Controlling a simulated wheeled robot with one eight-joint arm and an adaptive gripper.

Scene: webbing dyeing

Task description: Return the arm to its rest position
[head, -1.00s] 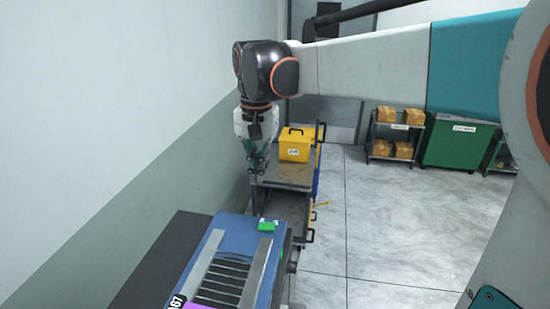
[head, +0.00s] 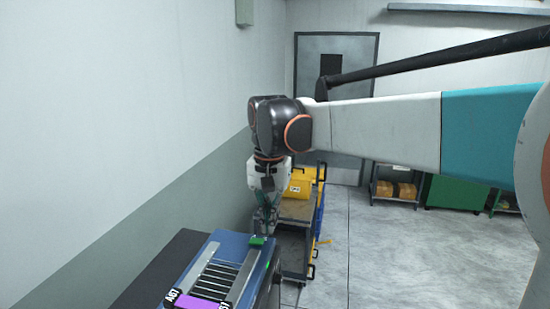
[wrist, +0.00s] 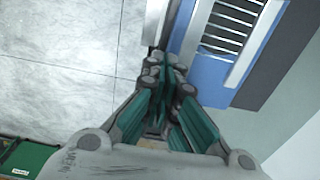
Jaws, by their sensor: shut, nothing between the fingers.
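My gripper (head: 266,215) points down at the end of my outstretched arm, near the far end of a blue machine (head: 232,246) in the head view. In the wrist view my gripper (wrist: 165,72) has its teal fingers together with nothing between them. The blue machine (wrist: 212,80) shows beyond the fingertips at upper right.
A cart (head: 296,208) carrying a yellow box (head: 298,187) stands behind my gripper. The wall (head: 130,120) runs close on the left. A shelf with cardboard boxes (head: 395,189) and a green cabinet (head: 458,193) stand at the back right. The floor (head: 400,255) on the right is clear.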

